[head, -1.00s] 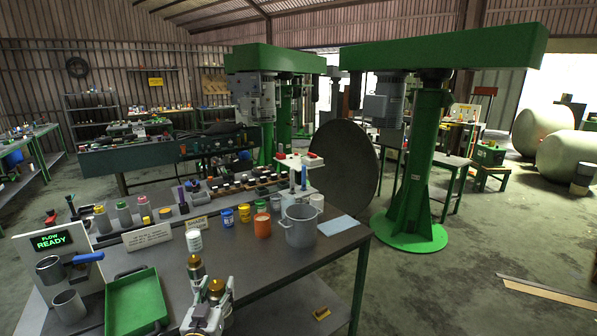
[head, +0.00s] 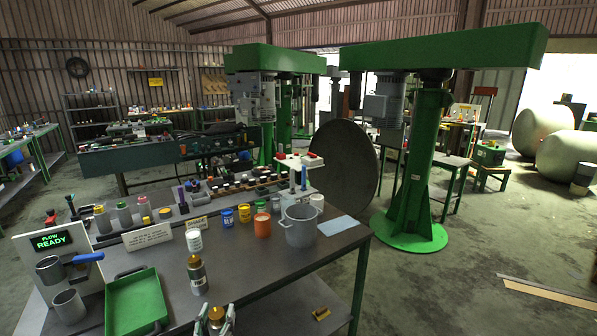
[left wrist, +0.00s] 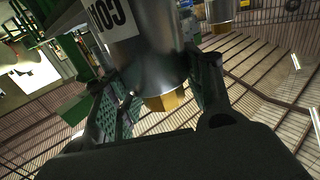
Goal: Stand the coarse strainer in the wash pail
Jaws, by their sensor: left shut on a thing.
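My left gripper (head: 217,322) is at the bottom edge of the head view, near the bench's front. It is shut on the coarse strainer (head: 216,315), of which only the brass-coloured top shows there. In the left wrist view the strainer (left wrist: 152,58) is a shiny metal cylinder with a brass hex end and a white label, partly cut off, between the two fingers. The grey wash pail (head: 301,230) stands upright on the bench, farther back and to the right. The strainer is well apart from it. My right gripper is out of view.
A similar brass-topped metal cylinder (head: 197,276) stands on the bench just beyond my gripper. A white jar (head: 194,241) and an orange cup (head: 263,226) stand left of the pail. A green tray (head: 136,302) lies at left. Bare bench (head: 255,265) lies before the pail.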

